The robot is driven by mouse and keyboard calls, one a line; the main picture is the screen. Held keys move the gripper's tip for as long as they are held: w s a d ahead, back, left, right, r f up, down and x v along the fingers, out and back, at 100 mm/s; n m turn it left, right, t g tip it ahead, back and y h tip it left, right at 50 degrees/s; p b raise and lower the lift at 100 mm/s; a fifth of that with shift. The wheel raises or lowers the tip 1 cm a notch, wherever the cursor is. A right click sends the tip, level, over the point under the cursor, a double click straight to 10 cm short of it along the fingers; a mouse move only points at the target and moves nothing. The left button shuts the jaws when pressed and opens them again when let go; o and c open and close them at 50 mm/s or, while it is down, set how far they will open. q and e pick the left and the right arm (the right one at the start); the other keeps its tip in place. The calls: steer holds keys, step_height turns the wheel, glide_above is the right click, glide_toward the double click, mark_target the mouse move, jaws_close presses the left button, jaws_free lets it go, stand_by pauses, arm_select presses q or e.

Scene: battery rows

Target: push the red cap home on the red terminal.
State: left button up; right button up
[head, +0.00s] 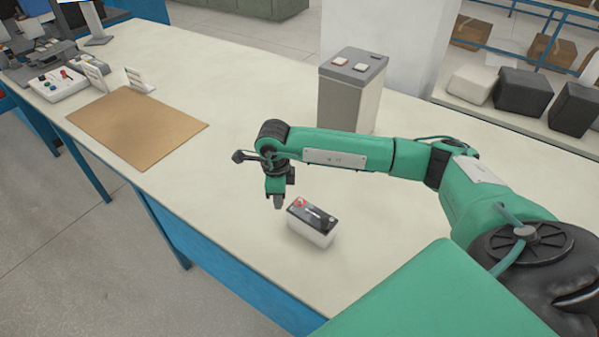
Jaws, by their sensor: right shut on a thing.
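A small battery (311,229) with a white body and a black top stands upright on the bench. A red part (299,203) shows at the left end of its top; I cannot tell whether it is the red terminal, the red cap, or both. My right gripper (278,203) points down just left of the battery in the picture. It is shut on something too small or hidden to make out. Its fingertips look apart from the red part. My left gripper is not in view.
A tall grey box (347,105) with two buttons on top stands behind my right arm. A brown mat (138,126) lies at the left, with a control box (58,84) beyond it. The bench (215,215) is clear around the battery; its front edge is close.

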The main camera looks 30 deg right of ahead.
steer(key=w+d+m+p, duration=0.2)
steer(key=d+m+p, duration=0.15)
steer(key=m, duration=0.55)
steer(key=m+p, duration=0.2)
steer(key=m, duration=0.9)
glide_above(300, 199)
steer(key=shift+a+f, duration=0.1)
steer(key=shift+f, duration=1)
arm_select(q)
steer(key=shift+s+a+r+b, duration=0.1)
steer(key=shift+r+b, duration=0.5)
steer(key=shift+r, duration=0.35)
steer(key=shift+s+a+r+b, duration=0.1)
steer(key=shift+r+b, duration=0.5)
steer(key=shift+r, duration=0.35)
arm_select(e)
steer(key=shift+f, duration=2)
arm_select(q)
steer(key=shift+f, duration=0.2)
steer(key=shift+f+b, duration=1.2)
steer(key=shift+b, duration=0.2)
arm_select(e)
steer(key=shift+f, duration=1.5)
steer(key=shift+s, duration=0.1)
